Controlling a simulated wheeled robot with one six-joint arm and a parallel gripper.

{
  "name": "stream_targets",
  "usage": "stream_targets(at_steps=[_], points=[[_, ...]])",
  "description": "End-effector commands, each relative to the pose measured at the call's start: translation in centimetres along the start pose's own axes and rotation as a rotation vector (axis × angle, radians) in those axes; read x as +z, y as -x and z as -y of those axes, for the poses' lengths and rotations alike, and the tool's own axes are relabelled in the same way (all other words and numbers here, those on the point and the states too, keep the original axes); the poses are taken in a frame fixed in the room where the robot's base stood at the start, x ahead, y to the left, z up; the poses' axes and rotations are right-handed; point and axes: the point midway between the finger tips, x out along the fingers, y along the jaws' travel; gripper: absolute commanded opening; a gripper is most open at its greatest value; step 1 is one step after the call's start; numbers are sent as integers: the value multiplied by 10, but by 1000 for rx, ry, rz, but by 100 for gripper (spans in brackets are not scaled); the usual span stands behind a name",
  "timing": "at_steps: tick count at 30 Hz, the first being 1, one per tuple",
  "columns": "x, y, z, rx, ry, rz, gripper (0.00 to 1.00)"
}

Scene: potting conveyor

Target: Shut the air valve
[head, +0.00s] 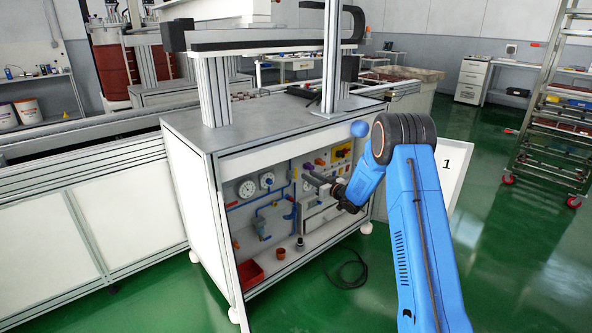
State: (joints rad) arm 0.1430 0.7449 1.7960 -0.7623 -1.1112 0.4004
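The air panel (240,222) is the open front of the white cabinet, with blue pipes (270,203) and two round gauges (247,189) on it. A blue part (291,213), possibly the valve's handle, sits on the pipework right of the gauges. It is too small to tell how it is turned. My gripper and forearm hide some of the panel's right side.
A yellow switch box (343,151) and red and orange knobs are at the panel's upper right. A red bin (250,274) and small cups (280,253) stand on the cabinet floor. A black hose (349,272) lies on the green floor. A wheeled rack (553,130) stands at right.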

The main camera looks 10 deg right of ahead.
Motion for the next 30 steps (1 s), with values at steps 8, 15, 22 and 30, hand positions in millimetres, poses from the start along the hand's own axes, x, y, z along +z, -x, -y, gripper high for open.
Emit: stream_targets(at_steps=[8, 15, 22, 30], points=[[1, -50, 0, -1, 0, 0, 30], [0, -87, 0, -1, 0, -1, 30], [1, -104, 0, 0, 0, 0, 30], [0, -107, 0, 1, -1, 0, 30]])
